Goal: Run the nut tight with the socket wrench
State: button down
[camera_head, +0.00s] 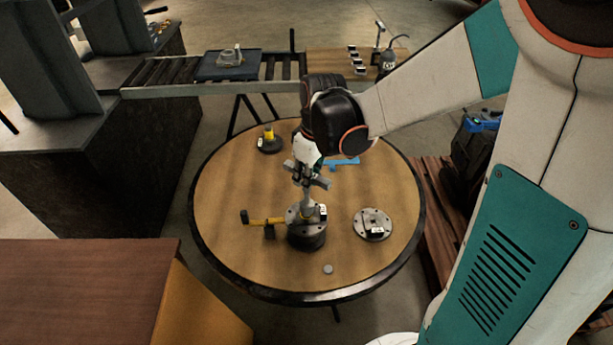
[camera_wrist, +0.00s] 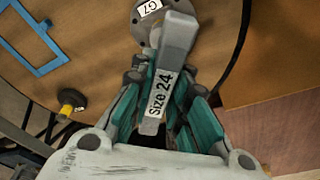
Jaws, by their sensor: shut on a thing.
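My gripper (camera_head: 308,175) is shut on the socket wrench, a grey tool labelled "Size 24" (camera_wrist: 165,85) in the wrist view, between teal-lined fingers. In the head view, the wrench's shaft (camera_head: 307,196) points down over a round metal flanged unit (camera_head: 306,238) on the round table (camera_head: 225,195). Its lower end appears to meet the unit's top; I cannot tell whether it is seated on the nut. The nut itself is hidden. A round labelled metal part (camera_wrist: 146,12) lies beyond the wrench in the wrist view; I cannot tell which part it is.
A yellow-handled piece (camera_head: 265,222) sits left of the unit. A labelled flange disc (camera_head: 373,222) lies to its right, a small grey disc (camera_head: 328,268) in front. Behind are a blue frame (camera_head: 345,162) and a yellow-topped black knob (camera_head: 269,141). A roller conveyor (camera_head: 170,75) stands behind the table.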

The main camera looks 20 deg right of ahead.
jog(key=n, duration=0.3)
jog(key=shift+n+g+y, duration=0.4)
jog(key=shift+n, duration=1.8)
jog(key=shift+f, duration=0.15)
